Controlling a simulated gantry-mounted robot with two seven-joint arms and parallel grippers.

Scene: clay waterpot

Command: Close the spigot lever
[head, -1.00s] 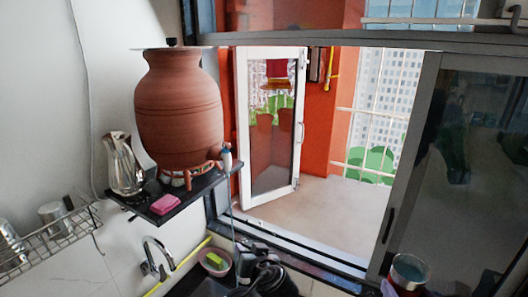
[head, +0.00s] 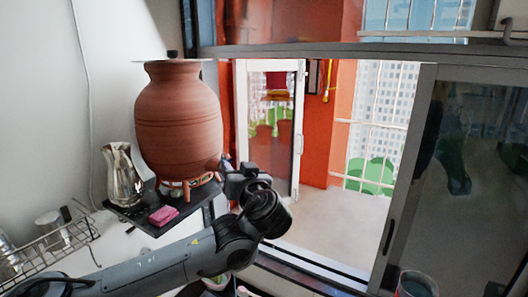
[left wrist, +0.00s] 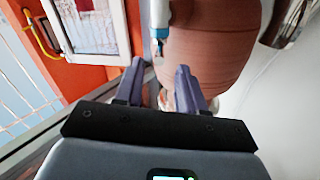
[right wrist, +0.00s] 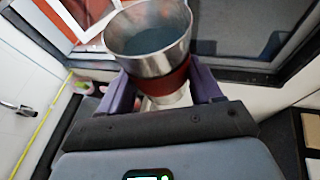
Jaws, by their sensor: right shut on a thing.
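The clay waterpot (head: 178,118) stands on a ring stand on the black wall shelf (head: 130,215). Its spigot (head: 225,163) projects from the lower right side, with a white and blue part showing in the left wrist view (left wrist: 158,32). My left gripper (left wrist: 160,67) is open and empty, its fingers pointing at the pot just short of the spigot; in the head view it partly covers the spigot area. I cannot tell the lever's exact position. My right gripper (right wrist: 158,88) is shut around the red band of a metal cup (right wrist: 148,40), which also shows in the head view (head: 415,285).
A metal jug (head: 124,175) and a pink sponge (head: 163,215) are on the shelf beside the pot. A wire rack (head: 50,248) is at lower left. The open window and its frame (head: 320,275) lie to the right of the spigot.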

